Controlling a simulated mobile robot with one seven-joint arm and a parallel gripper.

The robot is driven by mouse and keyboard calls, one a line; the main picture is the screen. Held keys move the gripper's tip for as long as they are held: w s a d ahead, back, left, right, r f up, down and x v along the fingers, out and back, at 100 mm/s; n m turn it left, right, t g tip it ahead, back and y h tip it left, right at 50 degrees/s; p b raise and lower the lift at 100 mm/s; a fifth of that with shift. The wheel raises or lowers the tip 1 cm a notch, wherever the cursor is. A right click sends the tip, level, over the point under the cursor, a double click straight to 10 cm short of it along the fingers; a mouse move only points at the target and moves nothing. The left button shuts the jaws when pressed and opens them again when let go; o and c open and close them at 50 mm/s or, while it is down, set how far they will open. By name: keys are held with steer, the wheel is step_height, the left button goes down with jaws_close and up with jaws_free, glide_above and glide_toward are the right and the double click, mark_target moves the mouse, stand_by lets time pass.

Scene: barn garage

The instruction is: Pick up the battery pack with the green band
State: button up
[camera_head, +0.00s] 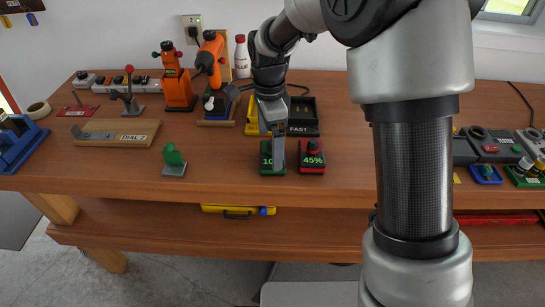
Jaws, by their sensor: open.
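The battery pack with the green band (265,161) stands near the front of the wooden workbench. Its dark face shows green digits starting "10"; the rest is hidden behind my gripper. My gripper (278,148) points down over this pack and covers part of its top and right side. It is open. I cannot tell whether its fingers touch the pack or how they sit around it. A second battery pack with a red band (312,163), reading 45%, stands close to its right.
A black charger marked FAST (302,129) and a yellow unit (252,128) stand behind the packs. An orange drill (210,60), a green-handled lever (174,158) and a DIAL 2 board (115,133) are left. My arm hides part of the right bench.

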steer(key=f, duration=0.3)
steer(key=shift+w+d+f, duration=0.1)
steer(key=shift+d+f, duration=0.2)
steer(key=shift+d, duration=0.05)
